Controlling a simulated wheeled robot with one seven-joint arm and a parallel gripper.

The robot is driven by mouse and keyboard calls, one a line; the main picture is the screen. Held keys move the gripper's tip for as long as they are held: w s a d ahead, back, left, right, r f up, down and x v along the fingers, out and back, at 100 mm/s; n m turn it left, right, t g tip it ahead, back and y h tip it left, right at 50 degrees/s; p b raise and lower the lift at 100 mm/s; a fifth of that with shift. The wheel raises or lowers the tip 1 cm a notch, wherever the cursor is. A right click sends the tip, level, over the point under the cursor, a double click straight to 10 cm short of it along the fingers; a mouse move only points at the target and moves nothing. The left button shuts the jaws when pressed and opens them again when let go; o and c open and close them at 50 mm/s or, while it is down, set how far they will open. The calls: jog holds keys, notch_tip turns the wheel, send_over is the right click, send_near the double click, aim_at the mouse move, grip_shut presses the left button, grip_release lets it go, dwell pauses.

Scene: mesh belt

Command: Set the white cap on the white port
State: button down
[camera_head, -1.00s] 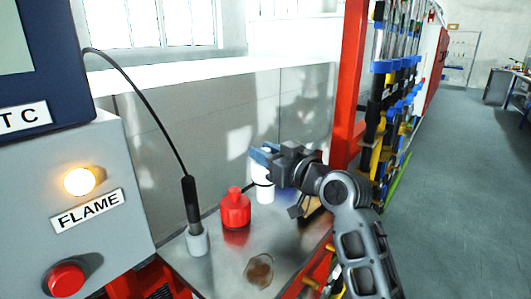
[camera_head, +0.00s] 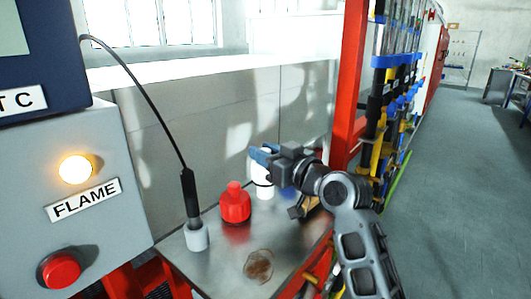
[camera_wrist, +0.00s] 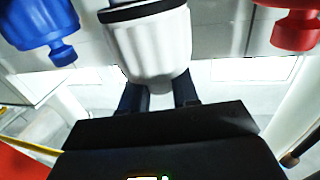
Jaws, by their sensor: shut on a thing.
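My gripper (camera_head: 262,155) is shut on the white cap (camera_wrist: 155,50), a ribbed white piece between the two dark fingers in the wrist view. In the head view the white cap (camera_head: 257,171) shows just below the fingers, partly covered by them. A dark band crosses below it, and the white port (camera_head: 265,192) shows under that, upright on the metal top. The cap is in line with the port. I cannot tell whether it is fully seated.
A red capped vessel (camera_head: 236,205) stands left of the port; it also shows in the wrist view (camera_wrist: 294,25). A blue one (camera_wrist: 42,25) is on the other side. A black probe in a grey holder (camera_head: 197,238) and a brown stain (camera_head: 258,266) are nearer.

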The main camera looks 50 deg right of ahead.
jog(key=shift+f+b, duration=0.35)
jog(key=shift+f, duration=0.1)
jog(key=c, duration=0.8)
grip_release()
jog(key=shift+o, duration=0.2)
jog(key=s, duration=0.4)
jog(key=s+a+b, duration=0.1)
jog(key=s, duration=0.1)
jog(key=shift+s+a+f, duration=0.1)
jog(key=shift+s, duration=0.3)
jog(key=shift+s+a, duration=0.1)
jog(key=shift+s, duration=0.35)
jog(key=shift+r, duration=0.2)
